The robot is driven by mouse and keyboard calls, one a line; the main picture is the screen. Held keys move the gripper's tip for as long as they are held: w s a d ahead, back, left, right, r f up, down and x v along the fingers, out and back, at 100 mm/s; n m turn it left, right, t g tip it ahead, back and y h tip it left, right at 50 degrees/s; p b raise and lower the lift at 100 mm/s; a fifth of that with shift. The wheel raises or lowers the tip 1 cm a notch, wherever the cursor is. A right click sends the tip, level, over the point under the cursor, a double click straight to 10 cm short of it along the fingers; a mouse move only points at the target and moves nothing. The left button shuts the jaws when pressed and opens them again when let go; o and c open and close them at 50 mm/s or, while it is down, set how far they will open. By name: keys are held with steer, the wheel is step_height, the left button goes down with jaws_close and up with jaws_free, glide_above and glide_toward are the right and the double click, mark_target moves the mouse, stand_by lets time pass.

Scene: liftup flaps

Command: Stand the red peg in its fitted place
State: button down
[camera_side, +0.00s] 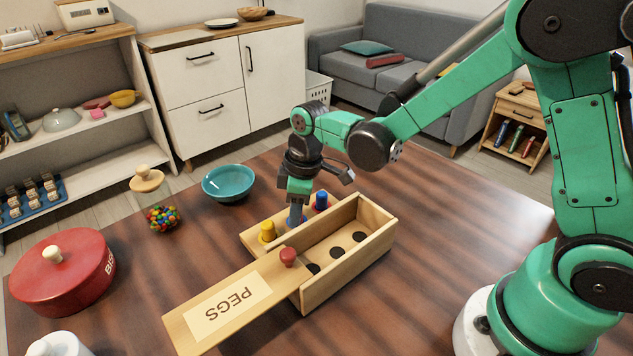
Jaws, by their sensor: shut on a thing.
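My gripper (297,218) points down at the middle of a ledge along the back of an open wooden box (345,267). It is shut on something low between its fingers. Only a little red shows there, so this looks like the red peg, mostly hidden by the fingers. I cannot tell whether it touches the ledge. A yellow peg (268,231) stands on the ledge to the left, and a blue peg (321,200) stands to the right. The box floor has dark round holes (336,252) in a row, with no pegs in them.
A wooden lid marked PEGS (190,320) with a red knob (288,257) lies at the box's left end. A teal bowl (228,184), a jar of coloured beads (162,218) and a red tin (62,270) stand to the left. The table right of the box is clear.

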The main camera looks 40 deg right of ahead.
steer(key=shift+r, duration=0.15)
step_height(320, 180, up, 19)
steer(key=s+d+r+n, duration=0.1)
steer(key=s+d+n, duration=0.35)
steer(key=s, duration=0.45)
steer(key=shift+m, duration=0.35)
steer(key=f, duration=1.5)
steer(key=shift+s+d, duration=0.25)
steer(key=shift+d, duration=0.15)
steer(key=shift+f, duration=2.5)
steer(key=shift+f, duration=0.1)
steer(key=c, duration=0.9)
jaws_free()
